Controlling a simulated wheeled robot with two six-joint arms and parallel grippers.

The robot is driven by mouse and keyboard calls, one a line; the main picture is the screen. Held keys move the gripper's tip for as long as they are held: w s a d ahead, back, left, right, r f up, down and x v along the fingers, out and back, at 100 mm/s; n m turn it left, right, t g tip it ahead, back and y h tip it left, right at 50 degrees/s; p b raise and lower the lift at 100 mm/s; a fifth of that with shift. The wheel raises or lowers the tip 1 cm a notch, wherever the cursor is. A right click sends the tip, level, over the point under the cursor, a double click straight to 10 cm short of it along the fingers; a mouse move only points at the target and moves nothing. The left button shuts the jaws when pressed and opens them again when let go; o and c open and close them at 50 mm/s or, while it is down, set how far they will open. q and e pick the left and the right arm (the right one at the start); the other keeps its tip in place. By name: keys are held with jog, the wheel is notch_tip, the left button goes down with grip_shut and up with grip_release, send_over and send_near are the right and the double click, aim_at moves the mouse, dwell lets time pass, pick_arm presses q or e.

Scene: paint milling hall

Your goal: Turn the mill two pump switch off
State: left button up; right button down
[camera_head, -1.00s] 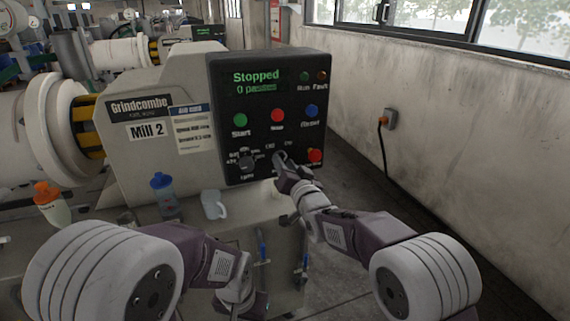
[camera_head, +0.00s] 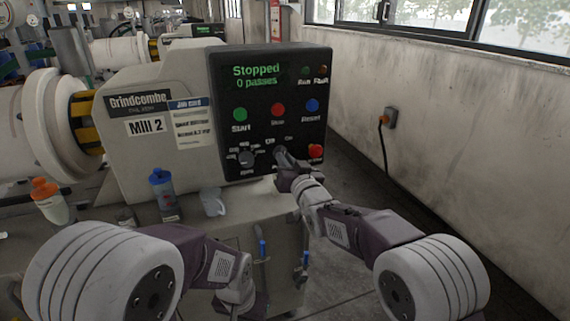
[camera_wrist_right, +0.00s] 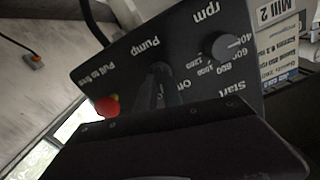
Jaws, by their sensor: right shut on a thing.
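The Mill 2 control panel (camera_head: 222,132) is a black box whose green display (camera_head: 256,76) reads Stopped, 0 passes. The pump switch (camera_head: 281,153) is a dark knob at the panel's lower middle. In the right wrist view the pump switch (camera_wrist_right: 158,82) stands under the word Pump, partly hidden by my gripper. My right gripper (camera_head: 284,165) is at the pump switch and shut on it. The switch's exact pointing cannot be made out. My left arm is folded low at the left; its gripper's fingers are not visible.
The rpm knob (camera_head: 246,159) sits left of the pump switch, and a red push button (camera_head: 316,151) sits right. A blue-capped bottle (camera_head: 163,194), a pale jug (camera_head: 212,202) and an orange-capped bottle (camera_head: 48,200) stand on the ledge. A wall socket (camera_head: 390,117) is at right.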

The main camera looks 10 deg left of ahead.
jog(key=n+b, duration=0.4)
jog(key=n, duration=0.4)
jog(key=shift+n, duration=0.6)
jog(key=c, duration=1.5)
grip_release()
jog(key=shift+s+d, duration=0.1)
jog(key=b+v, duration=0.1)
jog(key=v, duration=0.8)
